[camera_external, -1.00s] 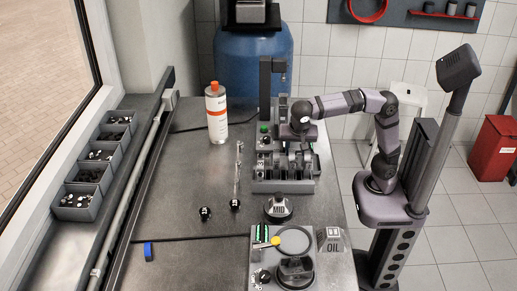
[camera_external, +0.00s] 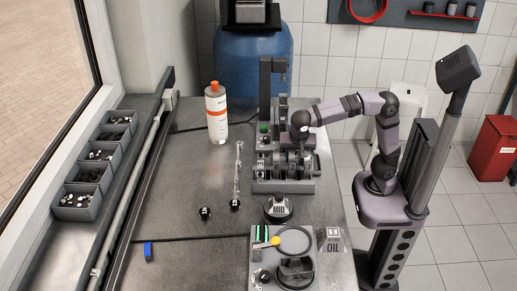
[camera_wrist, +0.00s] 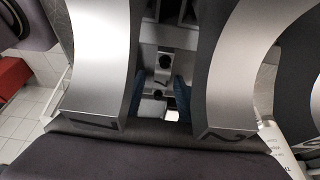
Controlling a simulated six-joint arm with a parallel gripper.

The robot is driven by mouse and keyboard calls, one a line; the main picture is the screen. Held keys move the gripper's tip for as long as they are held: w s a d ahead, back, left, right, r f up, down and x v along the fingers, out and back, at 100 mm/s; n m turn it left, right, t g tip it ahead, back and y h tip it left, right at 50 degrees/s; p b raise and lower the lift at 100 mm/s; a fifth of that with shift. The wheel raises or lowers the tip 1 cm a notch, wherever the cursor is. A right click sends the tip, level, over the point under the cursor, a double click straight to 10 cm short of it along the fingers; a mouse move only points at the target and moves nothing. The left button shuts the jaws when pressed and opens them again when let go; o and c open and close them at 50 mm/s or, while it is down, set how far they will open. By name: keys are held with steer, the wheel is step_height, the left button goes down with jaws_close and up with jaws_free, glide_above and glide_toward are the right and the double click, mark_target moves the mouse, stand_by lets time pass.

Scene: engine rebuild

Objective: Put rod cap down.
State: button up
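My gripper (camera_wrist: 159,98) reaches down between two large curved metal pieces marked 1 and 2 in the wrist view. Its two dark blue fingers stand apart, one on each side of a small light metal part with a dark hole (camera_wrist: 164,62). This may be the rod cap, but I cannot tell, nor whether the fingers touch it. In the external view my wrist (camera_external: 299,119) is over the engine block fixture (camera_external: 285,187), and the fingertips and cap are hidden.
A white bottle with an orange cap (camera_external: 217,120) stands left of the block. A MID-marked part (camera_external: 278,208) and a grey tray (camera_external: 262,285) lie in front. Two small black-ended parts (camera_external: 205,212) lie to the left. Bins (camera_external: 77,212) line the window side.

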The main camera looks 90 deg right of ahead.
jaws_close()
step_height(320, 180, up, 10)
steer(key=p, duration=0.1)
steer(key=shift+p, duration=0.3)
